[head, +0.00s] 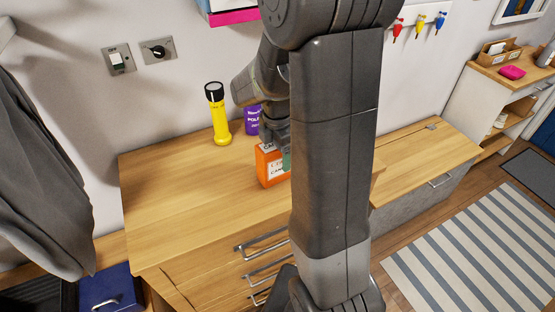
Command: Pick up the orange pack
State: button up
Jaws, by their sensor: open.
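The orange pack (267,169) stands upright on the wooden dresser top (180,196), near its middle. My arm hides its right side. My gripper (273,146) is directly at the top of the pack, with its fingers pointing down. The gripper is open, but my arm partly covers it. I cannot tell whether the fingers touch the pack or are around it.
A yellow torch (219,118) stands behind and left of the pack. A purple pack (252,119) stands just behind the gripper. A green item (287,161) shows beside the orange pack, mostly hidden by my arm. The dresser's left part is clear.

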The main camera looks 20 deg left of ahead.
jog(key=c, duration=1.2)
